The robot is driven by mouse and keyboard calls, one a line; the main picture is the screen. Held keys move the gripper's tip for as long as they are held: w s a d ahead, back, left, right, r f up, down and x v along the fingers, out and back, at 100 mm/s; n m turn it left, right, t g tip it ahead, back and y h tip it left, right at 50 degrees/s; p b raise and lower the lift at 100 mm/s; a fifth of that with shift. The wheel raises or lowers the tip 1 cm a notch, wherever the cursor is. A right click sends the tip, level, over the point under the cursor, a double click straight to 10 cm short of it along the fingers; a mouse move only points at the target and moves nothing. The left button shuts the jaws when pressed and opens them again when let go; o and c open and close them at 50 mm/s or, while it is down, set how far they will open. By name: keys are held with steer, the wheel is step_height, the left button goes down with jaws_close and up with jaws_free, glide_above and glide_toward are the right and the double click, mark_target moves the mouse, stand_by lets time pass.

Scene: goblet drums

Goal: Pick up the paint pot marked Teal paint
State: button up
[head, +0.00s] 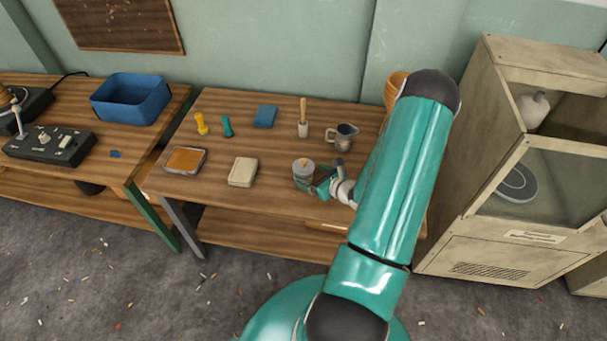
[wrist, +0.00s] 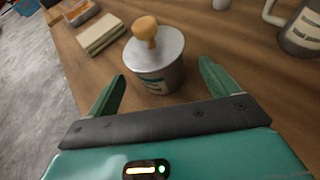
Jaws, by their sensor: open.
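A grey metal pot (head: 303,166) with a wooden knob on top stands upright near the front right of the middle table. It also shows in the wrist view (wrist: 154,66), with a pale label bearing a dark teal band; I cannot read any lettering. My gripper (head: 317,184) is low over the table beside the pot. In the wrist view my gripper (wrist: 160,86) is open, one green finger on each side of the pot's near part, with gaps visible on both sides. The pot's lower near side is partly hidden by my gripper's body.
A beige block (head: 243,171) and an orange-filled tray (head: 184,161) lie left of the pot. Behind stand a grey jug (head: 342,136), a white holder with a wooden stick (head: 303,122), a blue item (head: 265,116), and small yellow (head: 201,124) and teal (head: 227,127) pieces. A cabinet (head: 465,150) stands right.

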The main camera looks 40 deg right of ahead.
steer(key=x, duration=0.4)
steer(key=shift+w+a+f, duration=0.15)
steer(key=shift+w+f, duration=0.05)
steer(key=shift+w, duration=0.05)
steer(key=c, duration=1.2)
steer(key=shift+r, duration=0.15)
